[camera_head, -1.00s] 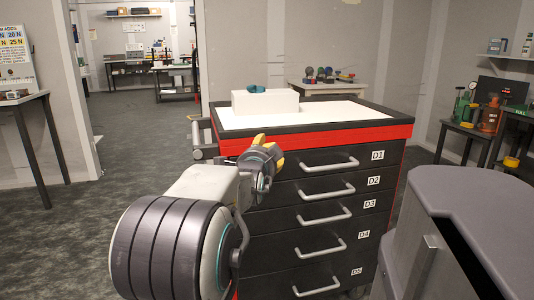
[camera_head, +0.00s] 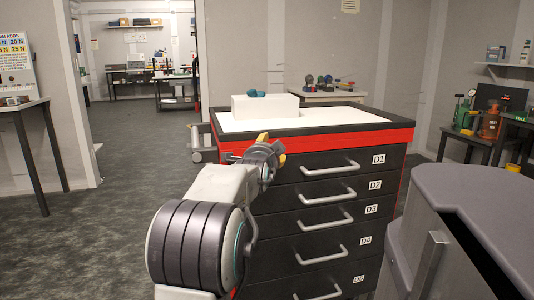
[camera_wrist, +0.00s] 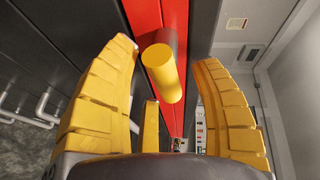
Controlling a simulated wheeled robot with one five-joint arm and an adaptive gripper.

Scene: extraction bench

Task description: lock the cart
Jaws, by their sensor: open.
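The cart (camera_head: 290,205) is a black and red drawer cabinet with a white top. Its drawers, labelled D1 to D5, look shut. A yellow cylinder (camera_wrist: 162,72) stands out from the red band (camera_wrist: 144,14) of the cart in the wrist view. My gripper (camera_wrist: 166,52) is open, with its yellow fingers on either side of the cylinder, apart from it as far as I can see. In the head view my gripper (camera_head: 270,150) is at the cart's upper left front corner, and it hides the cylinder there.
A white box (camera_head: 265,106) with a small teal object (camera_head: 257,94) on it stands on the cart top. A side table (camera_head: 22,105) is at the left. A bench with bottles (camera_head: 470,130) is at the right. Grey floor (camera_head: 125,190) is clear left of the cart.

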